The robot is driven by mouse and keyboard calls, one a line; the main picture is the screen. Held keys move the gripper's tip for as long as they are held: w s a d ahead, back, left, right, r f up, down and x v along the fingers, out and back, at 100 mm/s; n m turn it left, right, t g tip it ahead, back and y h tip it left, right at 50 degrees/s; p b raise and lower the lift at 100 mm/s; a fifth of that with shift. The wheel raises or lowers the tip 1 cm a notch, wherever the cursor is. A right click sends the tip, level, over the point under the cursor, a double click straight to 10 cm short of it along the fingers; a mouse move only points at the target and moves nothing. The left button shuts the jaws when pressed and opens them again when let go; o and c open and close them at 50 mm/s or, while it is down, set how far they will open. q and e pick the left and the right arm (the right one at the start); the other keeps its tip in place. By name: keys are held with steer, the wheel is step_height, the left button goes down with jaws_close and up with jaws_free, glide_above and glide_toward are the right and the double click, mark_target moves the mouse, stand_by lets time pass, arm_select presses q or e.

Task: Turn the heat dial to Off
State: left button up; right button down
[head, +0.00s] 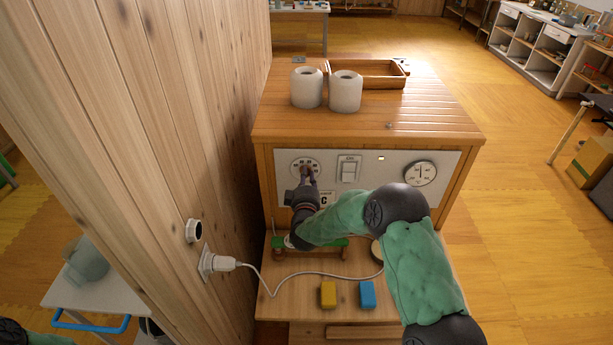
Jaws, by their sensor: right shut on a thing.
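The heat dial (299,161) is a round white-faced dial with dark marks at the left end of the pale control panel on the wooden cabinet. My right gripper (307,176) reaches it from below and is shut on its knob. The fingers and wrist cover the knob and the lower part of the dial, so I cannot read its setting. My left gripper is out of view; only a bit of my left arm shows at the bottom left corner.
A white switch (348,169) and a round gauge (420,173) sit right of the dial. Two pale jars (345,92) and a wooden tray (395,82) stand on top. A wooden wall (190,120) rises close on the left. A plug (222,263) trails a white cable below.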

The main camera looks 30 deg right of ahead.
steer(key=shift+n, duration=1)
steer(key=c, duration=1.1)
jaws_free()
steer(key=shift+c, duration=0.2)
steer(key=shift+s+a, duration=0.1)
steer(key=v, duration=1.2)
steer(key=shift+f, duration=0.1)
